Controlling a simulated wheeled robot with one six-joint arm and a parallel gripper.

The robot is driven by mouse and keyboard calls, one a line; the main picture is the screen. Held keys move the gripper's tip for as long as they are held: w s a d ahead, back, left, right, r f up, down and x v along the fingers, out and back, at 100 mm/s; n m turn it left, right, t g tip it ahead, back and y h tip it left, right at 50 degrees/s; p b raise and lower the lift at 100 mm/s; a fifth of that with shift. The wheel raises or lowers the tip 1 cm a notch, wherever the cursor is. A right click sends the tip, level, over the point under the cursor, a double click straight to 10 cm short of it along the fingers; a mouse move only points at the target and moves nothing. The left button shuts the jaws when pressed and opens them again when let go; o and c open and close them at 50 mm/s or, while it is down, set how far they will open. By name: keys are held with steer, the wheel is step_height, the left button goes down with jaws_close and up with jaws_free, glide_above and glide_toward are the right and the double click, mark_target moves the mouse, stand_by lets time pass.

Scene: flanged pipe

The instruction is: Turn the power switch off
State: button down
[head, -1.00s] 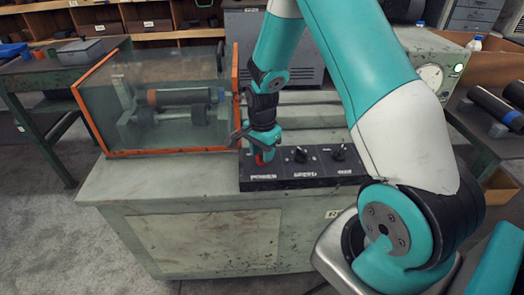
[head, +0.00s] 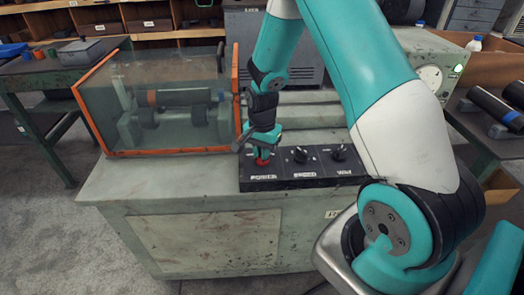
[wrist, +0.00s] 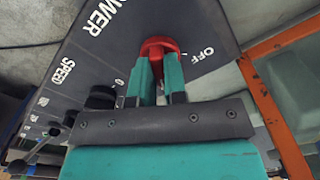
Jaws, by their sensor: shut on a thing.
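The red power switch (head: 262,161) is a knob at the left end of a black control panel (head: 320,175), above the word POWER. In the wrist view the red knob (wrist: 158,46) sits between my fingertips, with the word OFF printed to its right. My gripper (head: 262,153) reaches down onto the knob from above. In the wrist view the teal fingers of my gripper (wrist: 158,62) are shut on the knob's sides. The fingers hide part of the knob, so its exact pointing direction is hard to tell.
An orange-framed clear guard (head: 90,115) covers rollers and a pipe at the left. A gauge box (head: 438,75) with a green light stands behind right.

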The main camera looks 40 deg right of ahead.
steer(key=n, duration=0.7)
steer(key=shift+p, duration=0.35)
steer(key=n, duration=0.4)
steer(key=shift+n, duration=1.9)
steer(key=c, duration=1.2)
jaws_free()
steer(key=shift+o, duration=0.2)
step_height(320, 180, up, 18)
steer(key=shift+f, duration=0.25)
